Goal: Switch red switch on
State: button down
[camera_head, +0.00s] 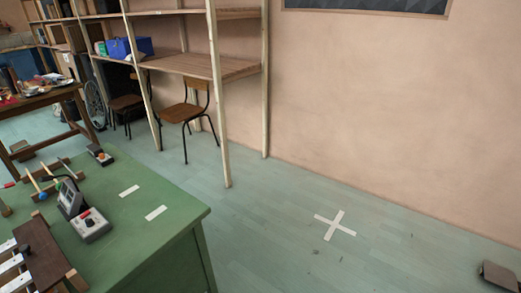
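A small light grey box (91,229) stands on the green table (165,210) at the lower left of the head view. A red switch lever (86,214) shows on its top; whether it is on or off is too small to tell. My gripper is not in view.
A grey device with a screen (69,198) stands close beside the grey box. A wooden instrument with metal bars (35,255) and mallets (35,184) lie at the table's left. Two white tape strips (142,199) mark bare tabletop. Floor right of the table is open, with a white cross (335,225).

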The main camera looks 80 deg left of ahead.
aim_at(86, 213)
jog(key=u, duration=3.2)
jog(key=i, duration=1)
